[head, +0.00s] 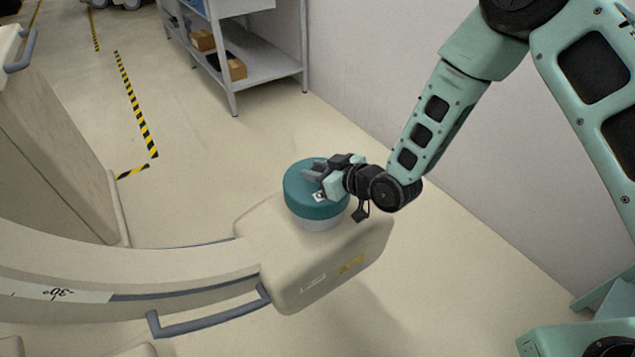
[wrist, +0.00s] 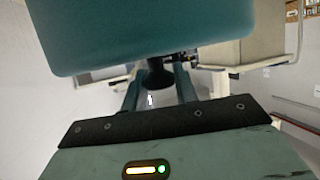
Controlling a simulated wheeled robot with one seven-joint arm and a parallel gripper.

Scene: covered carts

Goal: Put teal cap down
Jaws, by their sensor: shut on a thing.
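The teal cap (head: 307,190) is a round drum shape above a pale round base (head: 318,223) on the beige block-shaped head (head: 290,255) of the curved machine. It looks level and in line with the base; I cannot tell whether a small gap lies between them. My gripper (head: 318,180) reaches in from the right at the cap's top and is shut on it, hiding part of its top. In the wrist view the cap (wrist: 150,35) fills the upper part. My gripper's fingers (wrist: 160,90) stand on either side of a dark knob-like part (wrist: 158,75).
The machine's curved arm (head: 150,262) runs left from the head, with a grey handle rail (head: 210,320) in front. A grey shelf (head: 262,68) with brown boxes stands at the back. A white wall (head: 370,70) is behind my arm. Floor between the shelf and machine is clear.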

